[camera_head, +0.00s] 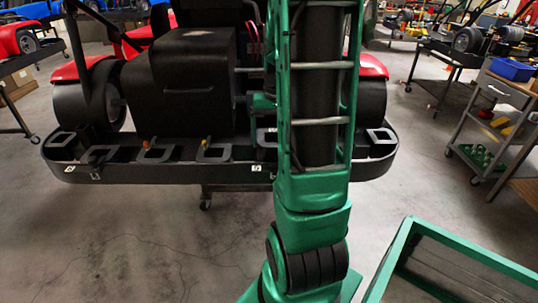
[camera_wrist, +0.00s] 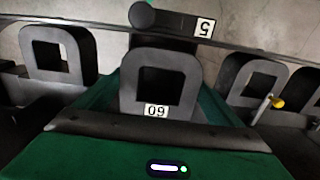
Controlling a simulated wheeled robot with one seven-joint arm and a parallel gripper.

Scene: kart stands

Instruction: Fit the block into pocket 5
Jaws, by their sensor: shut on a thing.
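In the wrist view a dark square-framed piece with a hole and a tag that reads 60 (camera_wrist: 184,98) shows between the green sides of my gripper (camera_wrist: 158,112). I take it for the block, with my gripper shut on it; the contact is mostly hidden. The tag 5 (camera_wrist: 204,27) of pocket 5 is on the dark rim just beyond it, slightly right. Pocket 5 itself is hidden, and I cannot tell whether the block is inside it or above it. In the head view my green arm hides the gripper and block; tag 5 shows beside the arm (camera_head: 256,168).
Similar dark frames stand on the left (camera_wrist: 89,62) and right (camera_wrist: 237,78) in the wrist view. A yellow-tipped pin (camera_wrist: 278,102) is by the right one. In the head view, the kart's black seat (camera_head: 195,85) rises behind the rim. A tool cart (camera_head: 500,90) stands right.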

